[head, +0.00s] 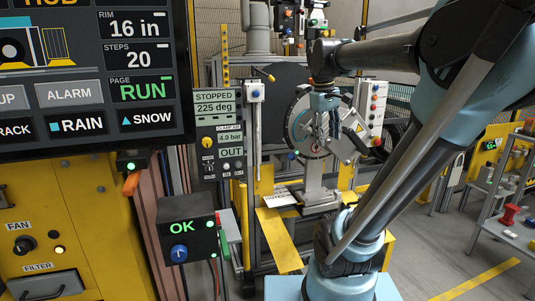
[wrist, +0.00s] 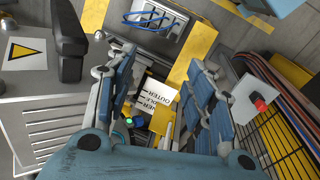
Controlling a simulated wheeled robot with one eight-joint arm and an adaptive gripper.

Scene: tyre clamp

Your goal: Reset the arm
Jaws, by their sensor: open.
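My arm reaches up from its blue base and bends over toward the tyre clamp station. My gripper (wrist: 160,92) hangs at the arm's end, its two blue-padded fingers spread wide with nothing between them in the wrist view. In the head view the gripper is in front of the round clamp disc (head: 291,128) and partly hides it; I cannot tell whether they touch. The station panel (head: 217,135) reads STOPPED, 225 deg, clamp air 4.0 bar and OUT. A white card lettered OUTER (wrist: 160,100) lies below, seen between the fingers.
A large yellow console with a screen (head: 90,70) reading RUN fills the left. A black box (head: 188,228) shows OK. A column of buttons (head: 373,110) stands right of the disc. A grey table (head: 505,225) stands at right. Open floor (head: 440,250) lies before it.

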